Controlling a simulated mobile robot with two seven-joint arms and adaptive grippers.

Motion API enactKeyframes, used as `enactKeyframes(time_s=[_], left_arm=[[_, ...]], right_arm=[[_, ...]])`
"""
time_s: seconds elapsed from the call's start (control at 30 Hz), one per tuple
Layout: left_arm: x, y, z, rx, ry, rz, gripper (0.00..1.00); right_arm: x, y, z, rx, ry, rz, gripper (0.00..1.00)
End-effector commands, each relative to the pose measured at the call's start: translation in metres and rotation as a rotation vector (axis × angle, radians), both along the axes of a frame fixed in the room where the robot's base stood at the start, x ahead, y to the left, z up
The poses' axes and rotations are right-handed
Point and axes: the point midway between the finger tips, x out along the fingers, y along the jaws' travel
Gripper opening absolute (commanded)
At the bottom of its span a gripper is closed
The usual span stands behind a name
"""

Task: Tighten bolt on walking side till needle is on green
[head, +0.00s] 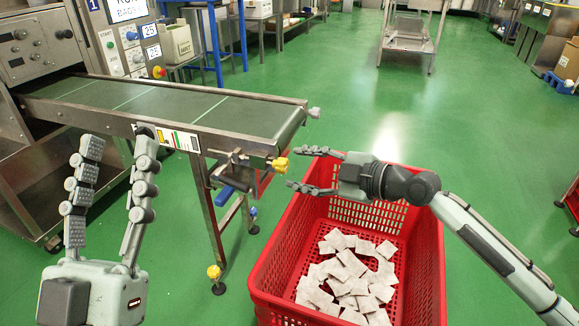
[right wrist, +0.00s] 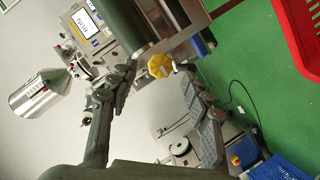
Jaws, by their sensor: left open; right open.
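The green-belted conveyor (head: 150,103) has a small gauge plate (head: 179,138) with coloured bands on its near side; the needle is too small to read. A yellow knob-headed bolt (head: 280,164) sticks out at the conveyor's near end corner. My right gripper (head: 296,168) is open just right of this knob, with its fingers pointing at it. In the right wrist view the yellow knob (right wrist: 160,66) appears between the spread fingertips, and contact cannot be told. A grey knob (head: 314,113) sits at the far end corner. My left gripper (head: 118,145) is open and empty, left of the gauge.
A red crate (head: 432,262) with several white teabags (head: 355,275) stands below my right gripper. The packing machine (head: 35,45) with its control panel (head: 128,38) stands at left. A metal trolley (head: 409,35) is at the back. The green floor to the right is mostly clear.

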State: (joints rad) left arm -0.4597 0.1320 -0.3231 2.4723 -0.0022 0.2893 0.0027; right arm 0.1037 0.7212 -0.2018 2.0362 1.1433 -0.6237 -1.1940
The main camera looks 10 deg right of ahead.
Motion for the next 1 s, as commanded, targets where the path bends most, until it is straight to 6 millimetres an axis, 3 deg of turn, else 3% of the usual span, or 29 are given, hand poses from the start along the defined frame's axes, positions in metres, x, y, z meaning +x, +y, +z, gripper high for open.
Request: enactKeyframes(time_s=[0.2,0.57,0.9,1.0], left_arm=[[0.0,0.0,0.0,-0.001,-0.004,0.001,0.45],[-0.001,0.001,0.0,-0.001,-0.008,0.002,0.45],[0.0,0.001,0.0,-0.001,-0.007,0.002,0.45],[0.0,0.001,0.0,-0.001,-0.007,0.002,0.45]], right_arm=[[0.021,0.018,-0.007,0.001,0.0,0.0,0.49],[0.025,0.022,-0.01,-0.002,0.002,0.0,0.49],[0.025,0.021,-0.01,-0.002,0.002,0.0,0.08],[0.025,0.021,-0.01,-0.002,0.002,0.0,0.0]])
